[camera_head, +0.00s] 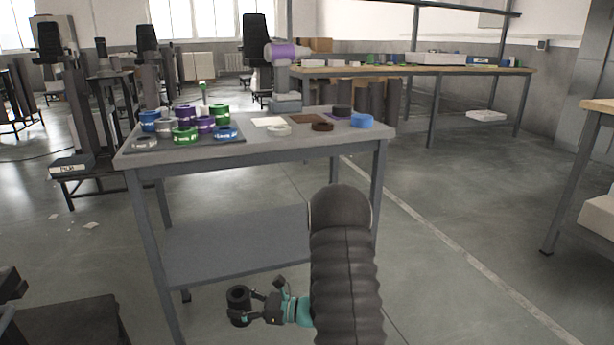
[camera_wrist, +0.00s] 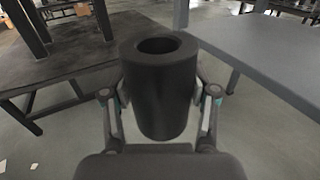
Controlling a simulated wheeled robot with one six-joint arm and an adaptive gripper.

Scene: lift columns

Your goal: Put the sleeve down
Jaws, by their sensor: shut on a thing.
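The sleeve is a black hollow cylinder (camera_wrist: 160,90) in the wrist view, with its round opening facing up in the picture. My gripper (camera_head: 262,306) is shut on it, one finger on each side of its wall. In the head view the dark sleeve (camera_head: 238,303) shows at the gripper's end, low in front of the grey table and below its tabletop level. It touches nothing else that I can see.
The grey table (camera_head: 262,152) bears several coloured rings at left and a few rings, a white square (camera_head: 270,122) and a brown square at right. Its lower shelf (camera_head: 235,245) is bare. A dark table (camera_wrist: 75,62) stands at left in the wrist view.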

